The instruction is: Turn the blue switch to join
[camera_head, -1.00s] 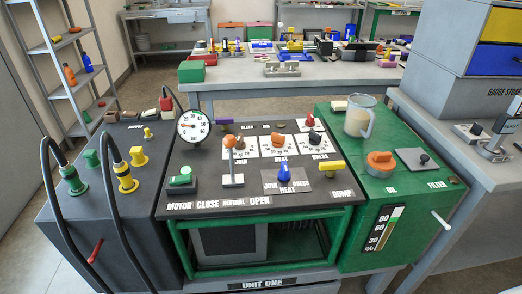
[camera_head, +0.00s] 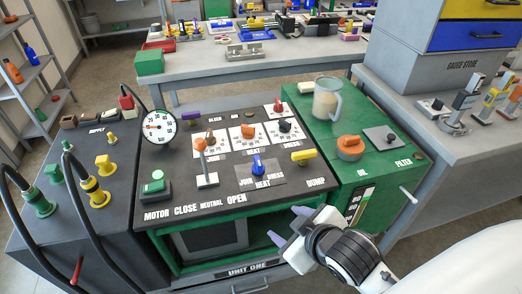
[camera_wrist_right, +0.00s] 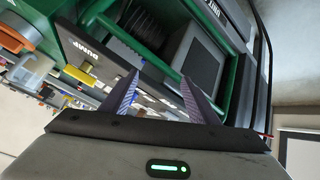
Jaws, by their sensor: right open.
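The blue switch (camera_head: 258,165) stands on a grey plate on the black control panel (camera_head: 212,200). JOIN is printed to its left, HEAT in front of it and DRESS to its right. Which label it points at is not clear to me. My right gripper (camera_head: 287,226) is open and empty, in front of the panel's front edge, nearer to me and apart from the switch. Its two fingers also show spread in the right wrist view (camera_wrist_right: 160,80), with the DUMP lettering beyond them; I cannot make out the switch there. My left gripper is not in view.
A yellow handle (camera_head: 303,156) by DUMP stands right of the switch, and an orange-topped lever (camera_head: 204,163) stands to its left. A green cabinet (camera_head: 372,165) with a jug (camera_head: 327,98) and orange cap is at the right. Black hoses (camera_head: 87,215) rise at the left.

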